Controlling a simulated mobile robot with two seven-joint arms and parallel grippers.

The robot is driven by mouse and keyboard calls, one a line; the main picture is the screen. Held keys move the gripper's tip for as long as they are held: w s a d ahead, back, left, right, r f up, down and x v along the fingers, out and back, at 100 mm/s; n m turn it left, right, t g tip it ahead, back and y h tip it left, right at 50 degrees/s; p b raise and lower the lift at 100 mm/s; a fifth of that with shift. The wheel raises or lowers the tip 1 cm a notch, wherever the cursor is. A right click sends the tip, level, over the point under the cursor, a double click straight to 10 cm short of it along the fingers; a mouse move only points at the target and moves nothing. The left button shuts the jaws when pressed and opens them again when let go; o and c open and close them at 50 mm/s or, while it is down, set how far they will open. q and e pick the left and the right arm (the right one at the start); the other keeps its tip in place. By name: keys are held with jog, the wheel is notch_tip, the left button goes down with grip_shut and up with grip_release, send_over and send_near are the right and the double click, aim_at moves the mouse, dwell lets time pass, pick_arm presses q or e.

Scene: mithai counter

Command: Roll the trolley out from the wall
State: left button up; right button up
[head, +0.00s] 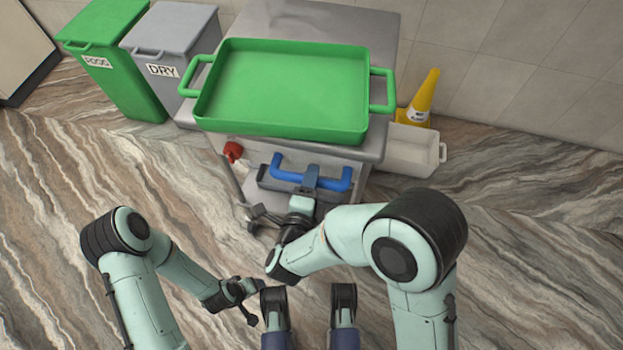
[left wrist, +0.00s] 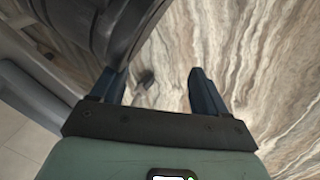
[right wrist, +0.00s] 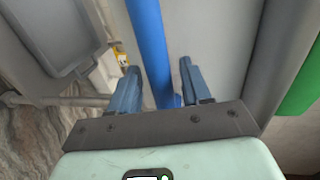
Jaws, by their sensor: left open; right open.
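The grey metal trolley (head: 388,150) stands by the tiled wall with a large green tray (head: 283,92) on its top. A blue handle bar (head: 337,182) is on its front side. My right gripper (head: 311,180) is at the middle of this handle. In the right wrist view the blue bar (right wrist: 150,45) passes between its open fingers (right wrist: 158,88). My left gripper (head: 253,302) is low over the floor, in front of the trolley and away from the handle. The left wrist view shows its fingers (left wrist: 160,85) open with nothing between them.
A green FOOD bin (head: 125,75) and a grey DRY bin (head: 170,45) stand left of the trolley. A yellow cone (head: 424,95) and a pale tub (head: 415,150) stand at its right. A red knob (head: 232,150) is at its front left. The marble-patterned floor (head: 520,240) to the right is clear.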

pick_arm(q)
jog(key=shift+w+d+r+t+p, duration=0.15)
jog(key=shift+w+r+p, duration=0.15)
jog(key=shift+r, duration=0.25)
jog(key=shift+w+d+r+t+p, duration=0.1)
jog(key=shift+w+d+r+p, duration=0.1)
jog(key=shift+r+p, duration=0.25)
jog(key=shift+w+d+r+t+p, duration=0.15)
jog(key=shift+w+r+p, duration=0.05)
jog(key=shift+r, duration=0.4)
pick_arm(e)
jog(key=v, duration=1.3)
jog(key=shift+f, duration=0.15)
